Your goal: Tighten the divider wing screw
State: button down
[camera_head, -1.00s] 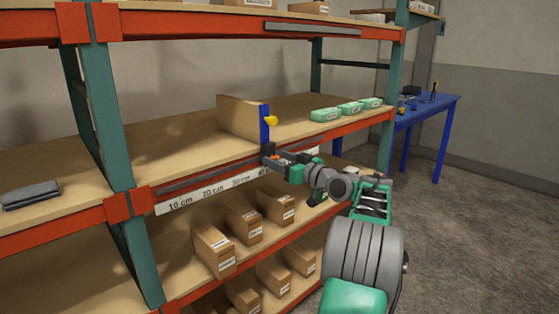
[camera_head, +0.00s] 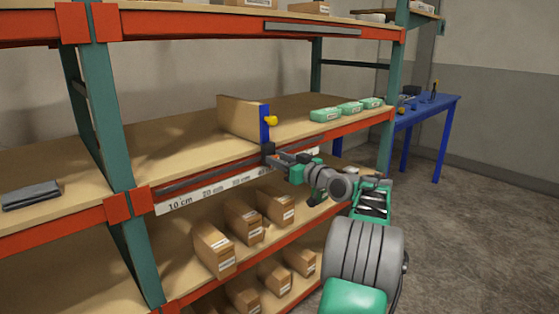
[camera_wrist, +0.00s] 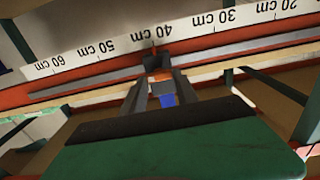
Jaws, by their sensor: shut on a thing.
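The divider is a tan panel (camera_head: 238,117) with a blue front post (camera_head: 265,122), standing upright on the middle shelf. A yellow wing screw (camera_head: 271,120) sticks out from the right side of the post, above my gripper. My gripper (camera_head: 271,156) is at the dark foot of the divider, at the shelf's front rail, and is shut on that foot. In the wrist view my gripper (camera_wrist: 157,82) points at the rail near the 40 cm mark, with orange and blue patches between its fingers. The wing screw cannot be made out there.
A scale strip (camera_head: 185,204) runs along the shelf front, and it shows upside down in the wrist view (camera_wrist: 105,49). Green boxes (camera_head: 349,108) stand right of the divider. Brown cartons (camera_head: 244,223) fill the lower shelves. A blue table (camera_head: 428,105) stands at the back right.

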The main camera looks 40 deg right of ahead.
jog(key=shift+r, duration=0.1)
jog(key=m+p, duration=0.2)
jog(key=p, duration=0.1)
jog(key=shift+r+m, duration=0.15)
jog(key=shift+m, duration=0.25)
jog(key=m+p, duration=0.2)
jog(key=shift+d+m+p, duration=0.1)
jog(key=shift+m+p, duration=0.2)
jog(key=shift+p, duration=0.1)
jog(key=m+p, duration=0.3)
jog(key=shift+m, duration=0.3)
jog(key=m+p, duration=0.1)
jog(key=p, duration=0.1)
jog(key=m+p, duration=0.1)
jog(key=m, duration=0.1)
jog(key=shift+d+f+m+p, duration=0.1)
jog(key=shift+f+m+p, duration=0.1)
jog(key=shift+m+p, duration=0.15)
jog(key=m+p, duration=0.3)
jog(key=m, duration=0.1)
jog(key=m+p, duration=0.3)
jog(key=m, duration=0.1)
jog(key=f+m+p, duration=0.1)
jog(key=m+p, duration=0.2)
jog(key=m, duration=0.1)
jog(key=shift+f+m, duration=0.1)
jog(key=shift+m, duration=0.25)
